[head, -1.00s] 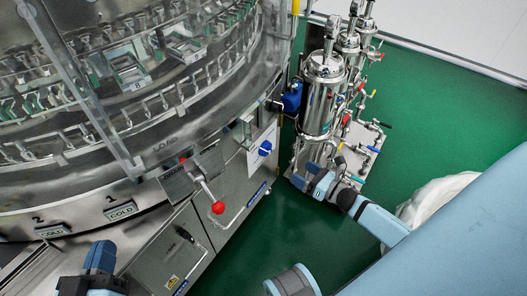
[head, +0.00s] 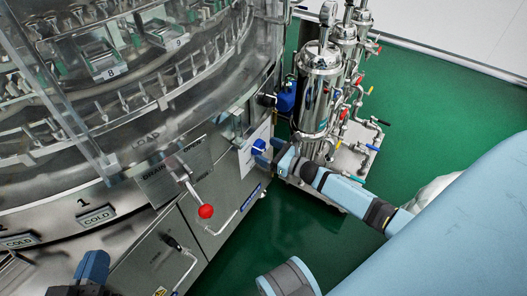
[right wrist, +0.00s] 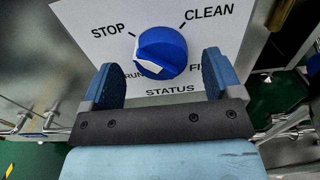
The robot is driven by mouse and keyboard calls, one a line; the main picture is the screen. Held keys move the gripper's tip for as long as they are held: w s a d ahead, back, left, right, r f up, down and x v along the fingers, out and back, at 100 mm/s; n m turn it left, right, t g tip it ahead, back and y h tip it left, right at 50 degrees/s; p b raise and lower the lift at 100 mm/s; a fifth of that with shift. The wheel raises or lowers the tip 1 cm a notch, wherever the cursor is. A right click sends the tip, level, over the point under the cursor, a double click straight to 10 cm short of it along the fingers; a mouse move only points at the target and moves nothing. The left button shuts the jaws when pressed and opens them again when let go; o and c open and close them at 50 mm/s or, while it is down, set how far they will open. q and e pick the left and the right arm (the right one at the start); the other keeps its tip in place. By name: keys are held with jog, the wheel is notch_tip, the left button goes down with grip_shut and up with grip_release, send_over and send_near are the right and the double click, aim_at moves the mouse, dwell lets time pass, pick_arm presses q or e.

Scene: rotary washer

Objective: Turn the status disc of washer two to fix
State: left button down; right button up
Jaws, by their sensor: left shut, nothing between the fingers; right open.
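The status disc is a blue round knob with a white pointer wedge (right wrist: 161,52). It sits on a white label panel (right wrist: 95,14) printed STOP, CLEAN, RUN, STATUS and a partly hidden word starting "FI". The wedge points to the lower left, near RUN. In the head view the disc (head: 258,146) is on the washer's side panel. My right gripper (right wrist: 160,70) is open, its blue fingers on either side of the disc with gaps visible; it also shows in the head view (head: 272,154). My left gripper (head: 92,268) is shut and empty at the lower left, partly cut off.
The steel rotary washer (head: 110,180) fills the left. A red-knobbed lever (head: 205,211) projects left of the disc. Steel filter cylinders with pipes (head: 318,90) stand just behind my right arm. Green floor (head: 420,120) is clear at right.

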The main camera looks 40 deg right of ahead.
jog(key=shift+x, duration=1)
pick_arm(q)
jog(key=shift+f, duration=0.4)
pick_arm(e)
jog(key=c, duration=0.9)
pick_arm(q)
jog(key=shift+r, duration=0.15)
